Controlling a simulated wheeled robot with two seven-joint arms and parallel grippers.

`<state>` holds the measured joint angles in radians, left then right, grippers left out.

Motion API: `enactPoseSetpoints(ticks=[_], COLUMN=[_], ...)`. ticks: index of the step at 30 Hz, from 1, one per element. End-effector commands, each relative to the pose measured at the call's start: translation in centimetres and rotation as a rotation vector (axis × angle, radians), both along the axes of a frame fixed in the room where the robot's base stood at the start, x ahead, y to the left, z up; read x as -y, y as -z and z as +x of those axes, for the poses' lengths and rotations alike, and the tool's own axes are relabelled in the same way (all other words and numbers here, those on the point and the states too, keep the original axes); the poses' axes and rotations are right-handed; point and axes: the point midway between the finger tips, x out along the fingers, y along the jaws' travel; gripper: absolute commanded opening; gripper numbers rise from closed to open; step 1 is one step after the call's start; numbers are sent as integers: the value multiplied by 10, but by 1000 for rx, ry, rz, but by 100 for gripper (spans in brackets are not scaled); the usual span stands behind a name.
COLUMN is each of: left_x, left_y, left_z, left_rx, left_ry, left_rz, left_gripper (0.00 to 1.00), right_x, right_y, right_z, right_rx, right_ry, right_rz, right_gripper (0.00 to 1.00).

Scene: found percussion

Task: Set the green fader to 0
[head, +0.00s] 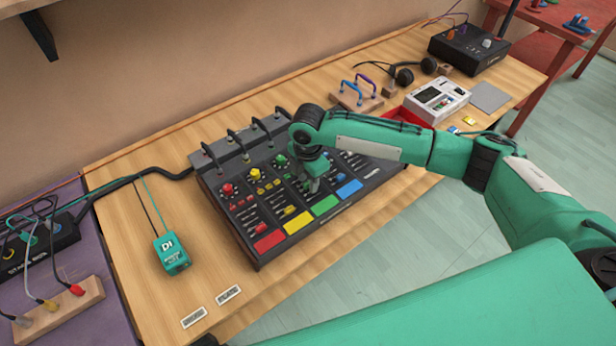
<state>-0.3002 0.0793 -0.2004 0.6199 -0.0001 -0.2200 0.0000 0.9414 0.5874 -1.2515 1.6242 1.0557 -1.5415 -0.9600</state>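A black mixer (262,258) stands on the wooden table, with red, yellow, green and blue channels. The green channel has a green knob (281,161) at its top and a green label strip (325,205) at its front edge. My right gripper (314,188) points down over the green channel, just behind the green strip. It hides the green fader, and I cannot tell whether it touches the fader or whether its fingers are open or shut. My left gripper is not in view.
A teal DI box (171,254) and two small labels (228,294) lie left of the mixer. Behind my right arm are a wooden block with coloured handles (357,97), headphones (404,76), a white device (437,101) and a black box (470,48). Cables run along the wall side.

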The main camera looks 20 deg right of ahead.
Motion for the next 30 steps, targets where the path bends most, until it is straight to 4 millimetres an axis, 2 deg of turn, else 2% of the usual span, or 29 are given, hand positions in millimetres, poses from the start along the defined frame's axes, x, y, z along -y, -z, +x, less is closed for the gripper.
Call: enactPoseSetpoints(ticks=[9, 14, 15, 22, 30], left_x=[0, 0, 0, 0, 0], left_y=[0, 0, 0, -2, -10], left_z=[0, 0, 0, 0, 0], left_rx=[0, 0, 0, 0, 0], left_ry=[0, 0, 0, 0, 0], left_rz=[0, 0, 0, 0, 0], left_gripper=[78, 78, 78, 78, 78], right_x=[0, 0, 0, -1, -6], right_y=[3, 3, 3, 2, 2], right_z=[0, 0, 0, 2, 17], right_rx=[1, 1, 1, 1, 1], right_ry=[0, 0, 0, 1, 2], right_rz=[0, 0, 0, 0, 0], right_gripper=[34, 2, 0, 0, 0])
